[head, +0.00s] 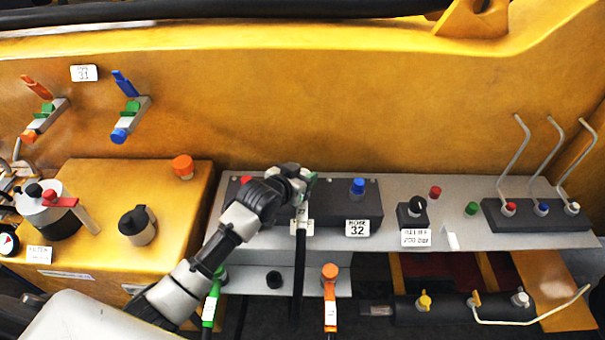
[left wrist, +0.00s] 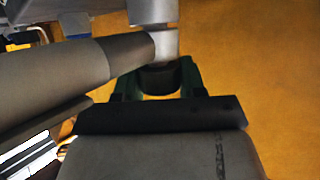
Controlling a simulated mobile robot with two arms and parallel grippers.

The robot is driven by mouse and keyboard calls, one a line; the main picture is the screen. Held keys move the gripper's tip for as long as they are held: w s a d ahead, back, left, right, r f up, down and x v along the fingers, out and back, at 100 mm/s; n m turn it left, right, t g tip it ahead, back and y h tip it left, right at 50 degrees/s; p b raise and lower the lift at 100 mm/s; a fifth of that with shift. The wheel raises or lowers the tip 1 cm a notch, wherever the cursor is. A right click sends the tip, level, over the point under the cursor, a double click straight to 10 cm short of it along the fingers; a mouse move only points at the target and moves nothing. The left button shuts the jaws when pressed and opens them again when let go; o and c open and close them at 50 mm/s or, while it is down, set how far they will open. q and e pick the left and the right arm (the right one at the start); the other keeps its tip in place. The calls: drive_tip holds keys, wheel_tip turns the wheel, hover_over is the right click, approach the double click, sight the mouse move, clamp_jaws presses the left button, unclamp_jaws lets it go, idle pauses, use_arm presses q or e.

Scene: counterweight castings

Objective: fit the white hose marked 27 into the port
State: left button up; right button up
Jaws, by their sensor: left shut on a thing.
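My left gripper (head: 302,182) is shut on the white end of a hose (head: 302,215), above the dark block on the grey shelf. The black hose hangs down from it past the shelf's front edge. Its number is too small to read. In the left wrist view the green-tinted fingers (left wrist: 158,82) close around the hose fitting (left wrist: 165,45), and the dark hose runs off left. The dark block (head: 330,212) carries a red fitting at its left end and a blue fitting (head: 358,186) above a "HOSE 32" label. My gripper hides the block's middle, so I cannot tell whether the hose touches a port.
A green-ended hose (head: 211,300) and an orange-ended hose (head: 330,298) stand at the lower shelf (head: 255,287). A dark round socket (head: 275,279) sits between them. Bent levers (head: 515,160) rise at right. A yellow wall stands behind.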

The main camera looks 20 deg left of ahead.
use_arm(q)
drive_tip(key=shift+f, duration=0.1)
drive_tip(key=o, duration=1.2)
drive_tip(key=shift+s, duration=0.1)
drive_tip(key=b+v, duration=0.1)
drive_tip(key=v, duration=0.9)
drive_tip(key=shift+s+a+b, duration=0.1)
drive_tip(key=shift+s+b, duration=0.2)
drive_tip(key=shift+s, duration=0.05)
